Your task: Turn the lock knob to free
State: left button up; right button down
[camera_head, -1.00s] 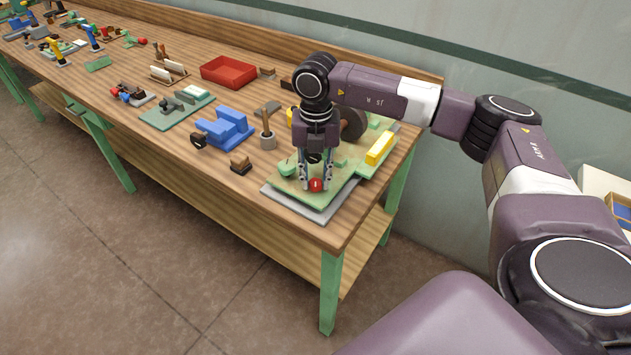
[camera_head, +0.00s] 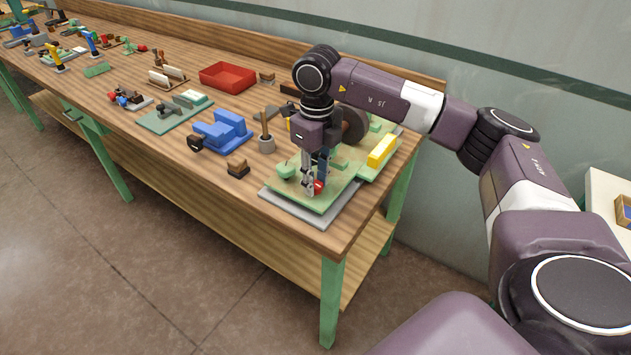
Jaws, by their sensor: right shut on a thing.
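The lock knob (camera_head: 319,187) is a small red knob near the front corner of a green machine plate (camera_head: 325,204) at the right end of the bench. My right gripper (camera_head: 314,187) points straight down over it and is shut on the knob, with a finger at each side. The fingers hide part of the knob, and its marking cannot be read now. My left gripper is not in view.
A light green knob (camera_head: 286,169), a dark wheel (camera_head: 354,125) and a yellow block (camera_head: 382,151) are close around the gripper. A blue fixture (camera_head: 221,132) and a red tray (camera_head: 228,77) are farther left on the wooden bench (camera_head: 200,170).

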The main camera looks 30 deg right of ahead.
aim_at(316, 184)
jog(key=shift+r+n, duration=0.1)
jog(key=shift+n, duration=0.5)
jog(key=c, duration=1.6)
grip_release()
notch_tip(316, 184, up, 12)
jog(key=shift+d, duration=0.1)
